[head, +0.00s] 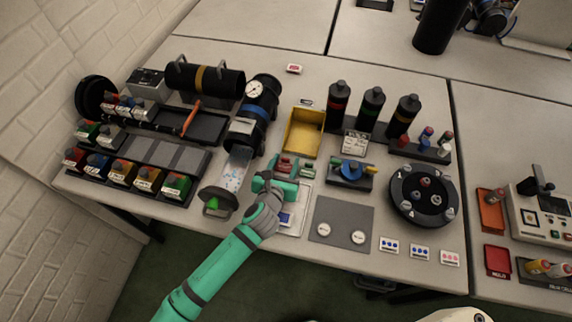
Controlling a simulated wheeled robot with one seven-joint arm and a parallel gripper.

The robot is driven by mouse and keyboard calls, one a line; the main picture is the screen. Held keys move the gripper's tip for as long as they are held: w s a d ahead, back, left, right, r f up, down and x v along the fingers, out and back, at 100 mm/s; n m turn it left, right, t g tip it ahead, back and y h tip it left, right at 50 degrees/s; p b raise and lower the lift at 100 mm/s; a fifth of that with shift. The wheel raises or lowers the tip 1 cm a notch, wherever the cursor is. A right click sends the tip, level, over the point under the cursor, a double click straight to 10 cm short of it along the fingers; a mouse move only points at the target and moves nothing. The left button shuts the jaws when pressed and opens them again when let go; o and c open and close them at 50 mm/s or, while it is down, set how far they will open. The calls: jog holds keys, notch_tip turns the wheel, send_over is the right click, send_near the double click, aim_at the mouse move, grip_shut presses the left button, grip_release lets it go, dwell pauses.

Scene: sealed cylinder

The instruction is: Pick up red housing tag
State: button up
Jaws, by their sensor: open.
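My gripper (277,181) is open, at the end of my teal and grey arm. It is over a pale tray (298,220) near the front middle of the table. Small red pieces (286,160) lie just beyond the gripper, with a small green piece (308,170) to their right. One of the red pieces may be the red housing tag, but they are too small to tell. The gripper hides part of this group, and I cannot tell whether it touches them. A separate small red and white label (294,68) lies at the back of the table.
A yellow bin (304,131) stands behind the tray. A black cylinder with a gauge (258,103) and a clear tube (236,169) stand to the left. A blue-topped fixture (352,172), grey mat (341,222) and round black carousel (424,194) are to the right.

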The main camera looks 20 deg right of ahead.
jog(key=shift+a, duration=0.3)
jog(key=c, duration=1)
grip_shut()
jog(key=shift+s, duration=0.1)
jog(key=shift+r, duration=0.1)
